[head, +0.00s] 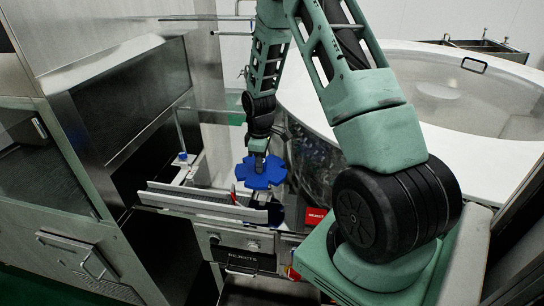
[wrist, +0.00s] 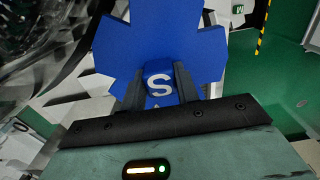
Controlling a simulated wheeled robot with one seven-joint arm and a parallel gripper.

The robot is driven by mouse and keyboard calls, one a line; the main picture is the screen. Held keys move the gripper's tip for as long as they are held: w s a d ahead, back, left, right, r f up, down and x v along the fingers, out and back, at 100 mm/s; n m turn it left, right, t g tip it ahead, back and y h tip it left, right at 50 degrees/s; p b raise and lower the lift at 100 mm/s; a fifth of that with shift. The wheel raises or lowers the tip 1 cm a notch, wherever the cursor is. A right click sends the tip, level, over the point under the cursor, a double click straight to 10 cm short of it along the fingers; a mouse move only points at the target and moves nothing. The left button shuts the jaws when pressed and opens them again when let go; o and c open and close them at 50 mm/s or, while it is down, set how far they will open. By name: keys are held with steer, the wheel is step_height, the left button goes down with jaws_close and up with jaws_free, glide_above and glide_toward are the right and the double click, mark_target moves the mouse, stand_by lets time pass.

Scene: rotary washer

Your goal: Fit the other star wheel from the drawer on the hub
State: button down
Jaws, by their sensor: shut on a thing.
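A blue star wheel (head: 260,173) hangs from my gripper (head: 258,156) in the head view, above the conveyor rails. In the wrist view the star wheel (wrist: 160,45) fills the upper middle, and my gripper (wrist: 160,88) is shut on its raised centre block marked with a white S. The wheel is held clear of the surfaces I can see around it. I cannot make out the hub; the wheel and arm may hide it. The drawer labelled REJECTS (head: 243,258) is below the conveyor; whether it is the drawer of the task I cannot tell.
Conveyor rails (head: 205,205) run below and left of the wheel. A red REJECTS box (head: 316,217) stands to the right. A large round bowl (head: 450,95) is behind my arm. A steel cabinet (head: 120,90) borders the left side.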

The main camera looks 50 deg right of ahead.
steer(key=shift+f+b, duration=2.75)
steer(key=shift+f, duration=1)
steer(key=shift+f+b, duration=0.3)
steer(key=shift+f, duration=0.2)
steer(key=c, duration=1)
jaws_free()
steer(key=shift+o, duration=0.2)
step_height(320, 180, up, 17)
steer(key=b, duration=0.3)
steer(key=shift+r, duration=0.2)
